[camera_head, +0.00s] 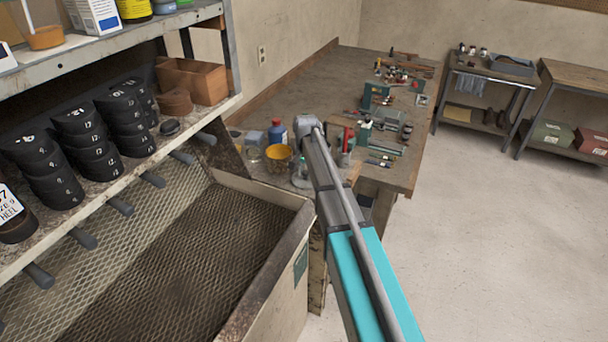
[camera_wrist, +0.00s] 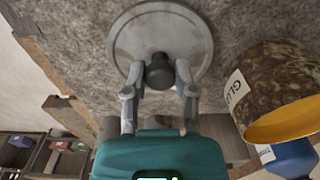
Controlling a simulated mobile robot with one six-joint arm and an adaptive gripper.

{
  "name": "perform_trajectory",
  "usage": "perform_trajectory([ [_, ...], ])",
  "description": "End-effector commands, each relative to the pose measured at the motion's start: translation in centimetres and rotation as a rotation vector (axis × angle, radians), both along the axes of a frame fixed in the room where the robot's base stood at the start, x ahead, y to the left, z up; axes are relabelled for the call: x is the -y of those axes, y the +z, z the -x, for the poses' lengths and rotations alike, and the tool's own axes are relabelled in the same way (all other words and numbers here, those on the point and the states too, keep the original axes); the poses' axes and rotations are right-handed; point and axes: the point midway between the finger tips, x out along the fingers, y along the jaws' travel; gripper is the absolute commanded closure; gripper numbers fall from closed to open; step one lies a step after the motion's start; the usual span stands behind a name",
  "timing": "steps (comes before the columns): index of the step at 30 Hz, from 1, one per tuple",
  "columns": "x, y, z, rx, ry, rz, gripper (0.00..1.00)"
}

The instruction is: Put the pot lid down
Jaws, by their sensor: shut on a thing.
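The pot lid (camera_wrist: 190,38) is a round grey metal disc with a dark knob (camera_wrist: 159,72), seen in the wrist view. My gripper (camera_wrist: 159,90) has its two fingers closed around the knob. The lid is in front of the rough grey bench surface; I cannot tell whether it touches it. The glue pot (camera_wrist: 275,85), brown and stained with a yellow rim and a label, is to the right of the lid and apart from it. In the head view the pot (camera_head: 279,157) shows at the bench's near end, and my arm hides most of the gripper area.
A blue bottle (camera_head: 278,132) and a glass jar (camera_head: 254,153) stand close to the pot. Tools and a teal vise (camera_head: 375,96) lie farther back on the workbench (camera_head: 335,75). A shelf (camera_head: 120,190) with black stacked parts and a mesh-bottomed bin (camera_head: 180,260) are on the left.

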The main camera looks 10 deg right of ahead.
Motion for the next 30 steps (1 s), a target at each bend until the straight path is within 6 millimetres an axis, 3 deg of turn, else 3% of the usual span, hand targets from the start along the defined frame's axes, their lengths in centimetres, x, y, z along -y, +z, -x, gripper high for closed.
perform_trajectory([
  [9,0.01,-0.38,0.01,0.000,0.000,0.000,1.00],
  [10,0.01,-0.30,0.01,0.000,0.000,0.000,0.61],
  [15,0.01,-0.25,0.00,0.000,0.000,0.000,0.30],
  [30,0.01,-0.03,0.01,0.000,0.000,0.000,0.30],
])
